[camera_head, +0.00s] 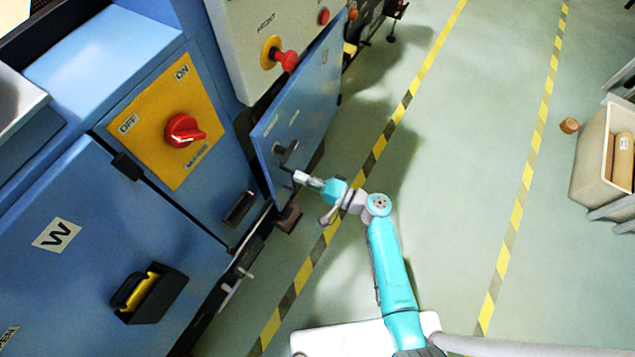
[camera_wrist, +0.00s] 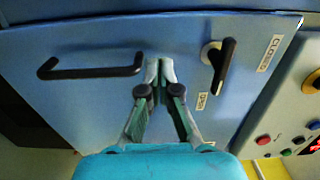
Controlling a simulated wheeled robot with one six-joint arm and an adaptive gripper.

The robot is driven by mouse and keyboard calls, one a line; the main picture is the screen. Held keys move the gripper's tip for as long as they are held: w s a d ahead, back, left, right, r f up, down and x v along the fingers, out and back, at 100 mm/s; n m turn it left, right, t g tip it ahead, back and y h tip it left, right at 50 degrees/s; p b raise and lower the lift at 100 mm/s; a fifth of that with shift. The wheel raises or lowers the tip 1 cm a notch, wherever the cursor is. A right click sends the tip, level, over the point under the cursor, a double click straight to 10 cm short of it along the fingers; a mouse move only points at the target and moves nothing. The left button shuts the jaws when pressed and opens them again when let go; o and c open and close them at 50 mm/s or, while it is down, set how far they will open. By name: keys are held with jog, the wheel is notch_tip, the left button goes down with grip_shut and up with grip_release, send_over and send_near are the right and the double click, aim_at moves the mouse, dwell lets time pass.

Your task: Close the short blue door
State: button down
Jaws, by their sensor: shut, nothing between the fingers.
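The short blue door (camera_head: 310,105) stands at an angle out from the blue machine in the head view. It fills most of the wrist view (camera_wrist: 100,100). A black bar handle (camera_wrist: 92,68) is on its left part there, and a black turning lever (camera_wrist: 222,65) on a round silver base is on its right, near labels reading CLOSED and OPEN. My gripper (camera_head: 300,178) is at the near end of the door. In the wrist view my gripper (camera_wrist: 160,68) is shut and empty, between the bar handle and the lever. I cannot tell whether the fingertips touch the door.
A grey control panel (camera_head: 240,35) with red buttons hangs above the door. A cabinet with a red rotary switch (camera_head: 183,130) stands to the left, with a black handle (camera_head: 150,293) below. Striped floor tape (camera_head: 385,150) runs past. Open floor (camera_head: 455,170) lies right, before a bin (camera_head: 590,155).

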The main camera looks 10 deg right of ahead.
aim_at(276, 167)
jog(key=shift+x, duration=2.95)
